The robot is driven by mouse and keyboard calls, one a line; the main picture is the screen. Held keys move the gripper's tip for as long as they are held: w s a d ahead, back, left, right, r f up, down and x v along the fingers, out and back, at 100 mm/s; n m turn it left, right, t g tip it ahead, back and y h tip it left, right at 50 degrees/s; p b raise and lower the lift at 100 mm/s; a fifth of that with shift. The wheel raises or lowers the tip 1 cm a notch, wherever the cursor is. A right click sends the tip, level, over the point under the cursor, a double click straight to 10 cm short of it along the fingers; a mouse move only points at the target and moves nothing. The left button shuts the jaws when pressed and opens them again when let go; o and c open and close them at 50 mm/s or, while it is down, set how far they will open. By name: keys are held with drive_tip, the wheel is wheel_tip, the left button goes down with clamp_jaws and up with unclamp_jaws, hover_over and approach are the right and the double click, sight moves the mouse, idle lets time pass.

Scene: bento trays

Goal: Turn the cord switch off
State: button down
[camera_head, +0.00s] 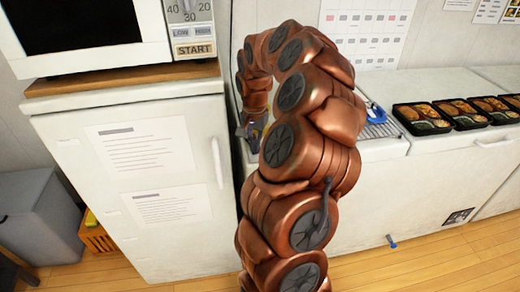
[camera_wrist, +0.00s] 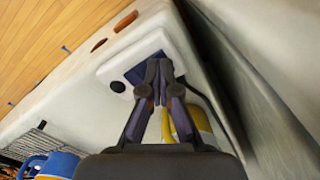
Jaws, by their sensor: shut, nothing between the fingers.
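My gripper (camera_wrist: 158,70) is shut and empty in the wrist view, its dark fingertips together. They are in front of a white rounded panel (camera_wrist: 108,72) with a dark blue rectangle (camera_wrist: 136,74), partly covered by the fingers. A small black round part (camera_wrist: 118,87) lies beside the panel's edge. I cannot tell whether any of these is the cord switch, nor whether the fingers touch the panel. In the head view my gripper (camera_head: 252,131) is left of my arm, above the gap by the white fridge; my arm hides much of the area behind it.
A yellow and white item (camera_wrist: 197,125) is just right of the fingers in the wrist view. A blue item (camera_wrist: 60,164) is at its lower left. The fridge (camera_head: 130,235) stands left of the arm. Several bento trays (camera_head: 421,127) line the white chest top at right.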

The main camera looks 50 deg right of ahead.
drive_tip(key=shift+r, duration=3.5)
